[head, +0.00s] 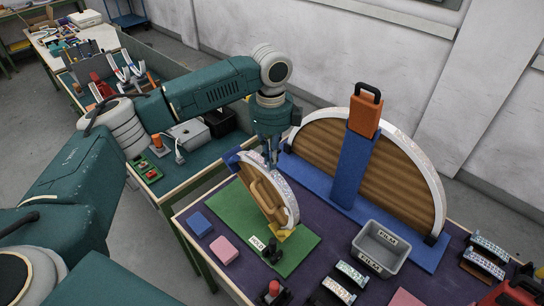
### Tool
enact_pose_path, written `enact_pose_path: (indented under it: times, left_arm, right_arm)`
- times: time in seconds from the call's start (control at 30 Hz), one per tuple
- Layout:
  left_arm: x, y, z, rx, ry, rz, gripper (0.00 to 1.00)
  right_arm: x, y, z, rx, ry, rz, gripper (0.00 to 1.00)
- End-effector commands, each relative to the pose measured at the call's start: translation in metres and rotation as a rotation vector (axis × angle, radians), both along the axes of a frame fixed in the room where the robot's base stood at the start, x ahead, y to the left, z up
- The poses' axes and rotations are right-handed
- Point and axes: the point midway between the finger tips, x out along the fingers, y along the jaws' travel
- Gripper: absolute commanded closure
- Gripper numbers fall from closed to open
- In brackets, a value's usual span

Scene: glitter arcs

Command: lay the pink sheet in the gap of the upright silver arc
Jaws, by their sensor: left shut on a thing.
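The upright silver arc (291,203) stands on a green board (301,242), with a glittery pale rim and a tan wooden side. My left gripper (271,161) points down at the top of this arc's rim. Its fingers are shut on a thin piece that I take to be the pink sheet; the piece is small and mostly hidden by the fingers. I cannot tell whether it touches the rim, and the gap is not clearly visible. My right gripper is not in view.
A larger glitter-rimmed arc (404,190) stands behind, with a blue post (353,170) and orange block. A grey bin (382,247), black stands with glitter strips (352,272), a pink block (224,250) and a blue block (201,224) are on the purple table.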

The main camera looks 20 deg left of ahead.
Motion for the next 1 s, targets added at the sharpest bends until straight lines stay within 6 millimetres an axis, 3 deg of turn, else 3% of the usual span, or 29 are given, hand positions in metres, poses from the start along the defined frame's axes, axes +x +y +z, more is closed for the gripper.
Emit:
enact_pose_path:
  times: [1.0]
  left_arm:
    - [0.0009, -0.0002, -0.0052, 0.000, -0.001, 0.000, 1.00]
  right_arm:
    - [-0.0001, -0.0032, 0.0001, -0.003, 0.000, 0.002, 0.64]
